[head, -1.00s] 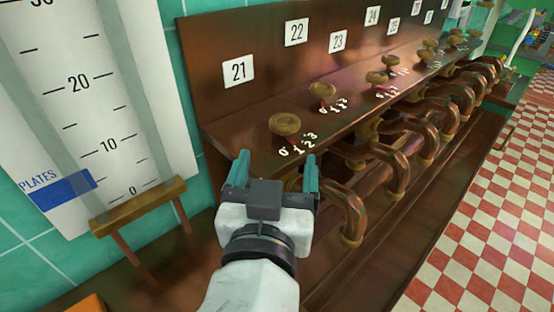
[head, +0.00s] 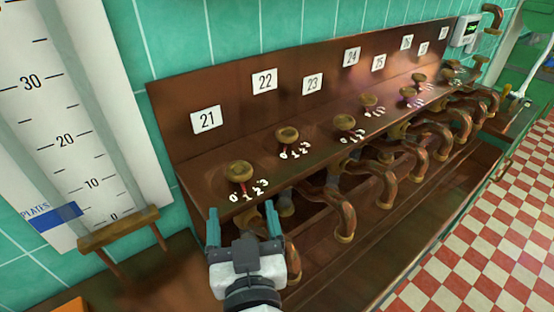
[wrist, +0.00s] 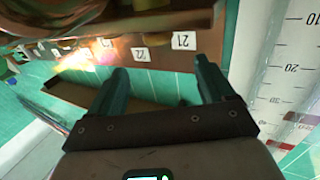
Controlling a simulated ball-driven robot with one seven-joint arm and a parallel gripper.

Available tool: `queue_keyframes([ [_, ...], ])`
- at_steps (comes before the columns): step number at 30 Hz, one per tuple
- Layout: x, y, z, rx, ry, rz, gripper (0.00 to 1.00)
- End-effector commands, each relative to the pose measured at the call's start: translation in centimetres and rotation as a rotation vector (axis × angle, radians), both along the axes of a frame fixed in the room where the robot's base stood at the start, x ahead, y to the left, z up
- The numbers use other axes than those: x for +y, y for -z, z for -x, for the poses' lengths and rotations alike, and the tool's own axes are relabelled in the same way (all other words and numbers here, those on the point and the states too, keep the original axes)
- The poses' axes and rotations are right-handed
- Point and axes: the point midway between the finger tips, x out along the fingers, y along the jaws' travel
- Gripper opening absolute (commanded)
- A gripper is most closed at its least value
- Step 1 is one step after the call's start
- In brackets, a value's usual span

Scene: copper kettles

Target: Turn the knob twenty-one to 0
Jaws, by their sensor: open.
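Knob twenty-one (head: 240,172) is a round brass knob on a reddish stem, on the sloped brown shelf below the plate marked 21 (head: 206,120). White marks 0, 1, 2, 3 (head: 248,191) run along its front; its pointer is too small to read surely. My gripper (head: 243,217) has two teal fingers, open and empty. In the head view it appears just below the knob, near the shelf's front edge, apart from the knob. In the wrist view my gripper (wrist: 160,80) shows both fingers spread, with the 21 plate (wrist: 184,40) beyond; the knob is not clear there.
More brass knobs, such as the one by 22 (head: 287,135), line the shelf to the right. Curved copper pipes (head: 340,215) stick out below. A white scale board (head: 90,110) with a blue PLATES marker stands at left. Checkered floor (head: 470,250) lies open at right.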

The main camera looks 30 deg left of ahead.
Motion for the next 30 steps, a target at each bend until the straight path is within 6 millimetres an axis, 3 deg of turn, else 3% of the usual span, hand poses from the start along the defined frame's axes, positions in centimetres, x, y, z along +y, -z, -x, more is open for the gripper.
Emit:
queue_keyframes([
  [18, 6.1, -0.1, -6.9, -0.001, 0.000, 0.000, 0.82],
  [30, 7.0, 0.0, -8.0, -0.001, 0.001, -0.001, 0.82],
])
